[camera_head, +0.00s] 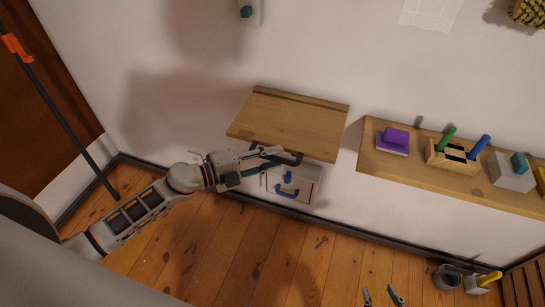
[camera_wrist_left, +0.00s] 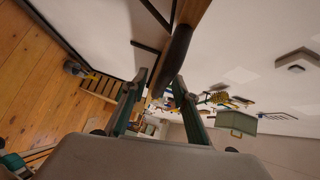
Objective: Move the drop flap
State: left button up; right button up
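The drop flap (camera_head: 290,123) is a wooden board on the white wall, standing out roughly level. A dark bar handle (camera_head: 292,158) is at its front edge. My left gripper (camera_head: 272,160) is at this edge with its fingers spread around the handle. In the left wrist view the black handle (camera_wrist_left: 178,55) lies between the two fingers (camera_wrist_left: 160,78), with no clear grip on it; whether they touch it I cannot tell. My right gripper (camera_head: 383,296) shows only as two separated fingertips at the bottom edge, empty.
Below the flap is a pale box with a blue handle (camera_head: 287,192). To the right, a wooden shelf (camera_head: 400,172) holds a purple block (camera_head: 393,142), a wooden holder (camera_head: 452,158) and a grey block (camera_head: 510,172). A grey cup (camera_head: 447,277) stands on the floor, lower right.

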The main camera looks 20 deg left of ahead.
pick_arm(q)
jog(key=shift+d, duration=0.1)
grip_shut()
jog(key=r+p, duration=0.3)
jog(key=r, duration=0.1)
jog(key=shift+w+p, duration=0.25)
jog(key=shift+p, duration=0.15)
jog(key=shift+f, duration=0.2)
grip_release()
jog(key=shift+f, duration=0.1)
jog(key=shift+s, duration=0.15)
jog(key=v, duration=1.2)
